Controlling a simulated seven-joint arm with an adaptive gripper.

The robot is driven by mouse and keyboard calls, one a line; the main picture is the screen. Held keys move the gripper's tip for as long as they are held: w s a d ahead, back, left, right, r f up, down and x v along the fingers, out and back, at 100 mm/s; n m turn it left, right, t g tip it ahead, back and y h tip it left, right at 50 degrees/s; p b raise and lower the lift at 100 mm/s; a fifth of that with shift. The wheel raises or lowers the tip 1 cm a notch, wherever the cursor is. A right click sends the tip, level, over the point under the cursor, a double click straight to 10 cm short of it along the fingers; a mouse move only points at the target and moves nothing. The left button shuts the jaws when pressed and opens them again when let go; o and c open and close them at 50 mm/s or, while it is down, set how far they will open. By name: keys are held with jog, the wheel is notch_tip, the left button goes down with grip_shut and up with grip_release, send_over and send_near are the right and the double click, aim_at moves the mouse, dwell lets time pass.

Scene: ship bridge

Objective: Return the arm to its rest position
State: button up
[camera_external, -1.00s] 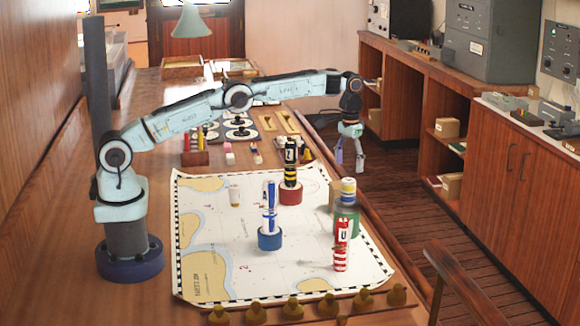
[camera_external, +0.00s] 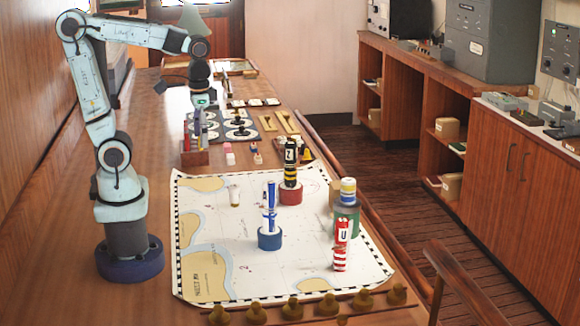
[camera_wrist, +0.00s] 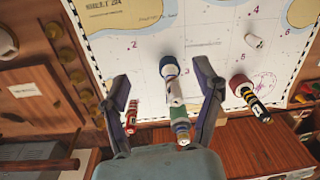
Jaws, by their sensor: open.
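My gripper (camera_external: 203,118) hangs below my raised, folded arm in the external view, over the far part of the table near the wooden rack. In the wrist view my gripper (camera_wrist: 160,72) shows two spread dark fingers with nothing held between them. The chart (camera_external: 215,225) lies on the table, apart from my gripper. On it stand a blue-and-white marker in a blue base (camera_external: 270,238), a black-and-yellow marker in a red base (camera_external: 290,195), a green-based marker (camera_external: 347,215) and a red-and-white marker (camera_external: 341,260).
A small wooden rack (camera_external: 195,157) with upright pieces stands close below my gripper. A dark board with round dials (camera_external: 238,132) lies to its right. Several brown knobs (camera_external: 293,308) line the near edge. A green lamp (camera_external: 194,20) hangs behind my arm. The aisle floor (camera_external: 385,185) is clear.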

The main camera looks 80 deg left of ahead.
jog(key=s+f, duration=0.3)
jog(key=s, duration=0.3)
jog(key=shift+s+f+m, duration=0.3)
